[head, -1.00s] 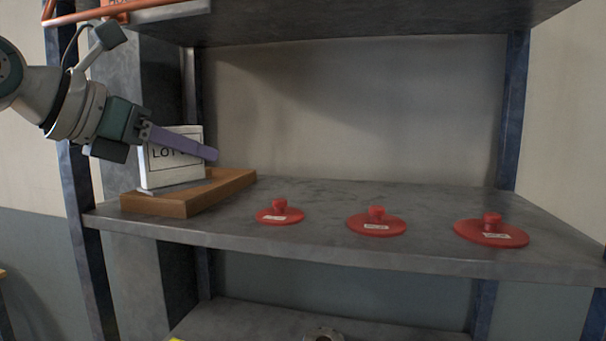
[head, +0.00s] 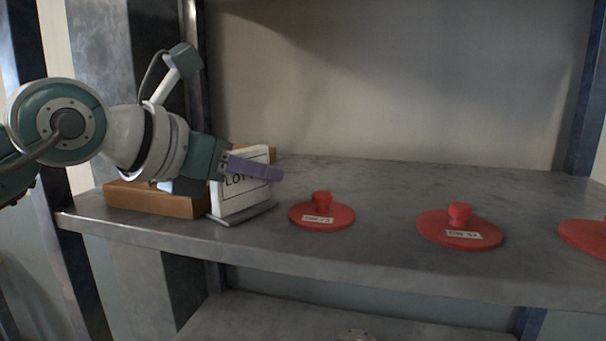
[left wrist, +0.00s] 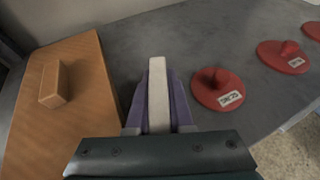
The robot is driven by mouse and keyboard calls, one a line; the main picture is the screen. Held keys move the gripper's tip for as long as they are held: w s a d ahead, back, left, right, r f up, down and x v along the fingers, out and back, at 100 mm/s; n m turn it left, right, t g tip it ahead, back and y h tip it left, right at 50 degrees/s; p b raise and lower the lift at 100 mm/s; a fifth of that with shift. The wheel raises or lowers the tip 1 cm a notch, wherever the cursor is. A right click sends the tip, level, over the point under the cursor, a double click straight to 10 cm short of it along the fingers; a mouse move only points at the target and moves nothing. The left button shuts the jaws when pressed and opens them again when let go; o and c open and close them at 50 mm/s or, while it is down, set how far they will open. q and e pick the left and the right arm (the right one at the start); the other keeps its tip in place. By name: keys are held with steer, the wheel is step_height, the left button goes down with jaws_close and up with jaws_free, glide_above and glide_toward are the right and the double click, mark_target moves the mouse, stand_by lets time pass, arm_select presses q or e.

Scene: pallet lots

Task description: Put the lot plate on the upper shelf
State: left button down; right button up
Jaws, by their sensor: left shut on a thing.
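The lot plate (head: 240,200) is a white upright plate with black "LOT" lettering and a flat grey foot. It is on or just above the grey shelf (head: 350,255), near the front edge; I cannot tell whether the foot touches. My left gripper (head: 272,174) is shut on the plate, its purple fingers across the upper part and hiding some lettering. In the left wrist view the plate's white top edge (left wrist: 158,95) lies between the fingers of the left gripper (left wrist: 158,72). My right gripper is not in view.
A wooden block (head: 155,199) lies left of the plate; the left wrist view shows a small upright piece (left wrist: 54,84) on it. Red labelled discs with knobs stand to the right, the nearest (head: 321,214) close to the plate. The shelf behind them is clear.

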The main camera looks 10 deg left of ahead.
arm_select(q)
steer(key=shift+w, duration=0.2)
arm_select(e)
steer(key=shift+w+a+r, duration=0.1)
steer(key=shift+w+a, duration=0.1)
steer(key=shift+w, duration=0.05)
arm_select(q)
steer(key=c, duration=1.3)
jaws_free()
steer(key=shift+f, duration=0.15)
steer(key=o, duration=0.5)
